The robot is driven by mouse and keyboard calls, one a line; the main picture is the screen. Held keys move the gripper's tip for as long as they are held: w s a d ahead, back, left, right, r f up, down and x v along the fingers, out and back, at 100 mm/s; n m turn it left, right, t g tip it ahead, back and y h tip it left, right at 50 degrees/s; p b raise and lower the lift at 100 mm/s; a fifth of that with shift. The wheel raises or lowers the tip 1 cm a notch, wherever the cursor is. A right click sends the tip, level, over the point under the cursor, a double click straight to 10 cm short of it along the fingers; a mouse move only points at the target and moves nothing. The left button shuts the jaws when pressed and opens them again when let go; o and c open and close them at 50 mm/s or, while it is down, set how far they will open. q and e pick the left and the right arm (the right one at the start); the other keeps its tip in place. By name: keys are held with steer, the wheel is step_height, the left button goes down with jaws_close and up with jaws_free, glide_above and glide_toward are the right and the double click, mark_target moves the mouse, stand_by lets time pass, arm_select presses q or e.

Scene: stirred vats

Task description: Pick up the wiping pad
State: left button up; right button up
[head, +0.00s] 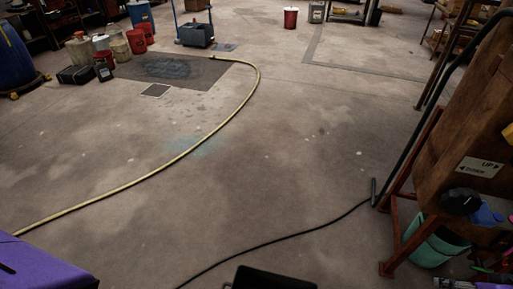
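I cannot make out a wiping pad for certain. A blue item (487,213) lies at the right edge beside a round black item (460,201), below the brown wooden panel; I cannot tell what the blue item is. Neither of my grippers shows in the head view.
A yellow hose (190,150) curves across the open concrete floor, and a dark cable (290,236) runs to the red-legged stand (395,240) at right. A green bucket (436,243) stands under it. Several buckets (120,48) and a wheeled blue vat (14,60) stand at the back left.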

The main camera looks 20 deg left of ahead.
mark_target(485, 216)
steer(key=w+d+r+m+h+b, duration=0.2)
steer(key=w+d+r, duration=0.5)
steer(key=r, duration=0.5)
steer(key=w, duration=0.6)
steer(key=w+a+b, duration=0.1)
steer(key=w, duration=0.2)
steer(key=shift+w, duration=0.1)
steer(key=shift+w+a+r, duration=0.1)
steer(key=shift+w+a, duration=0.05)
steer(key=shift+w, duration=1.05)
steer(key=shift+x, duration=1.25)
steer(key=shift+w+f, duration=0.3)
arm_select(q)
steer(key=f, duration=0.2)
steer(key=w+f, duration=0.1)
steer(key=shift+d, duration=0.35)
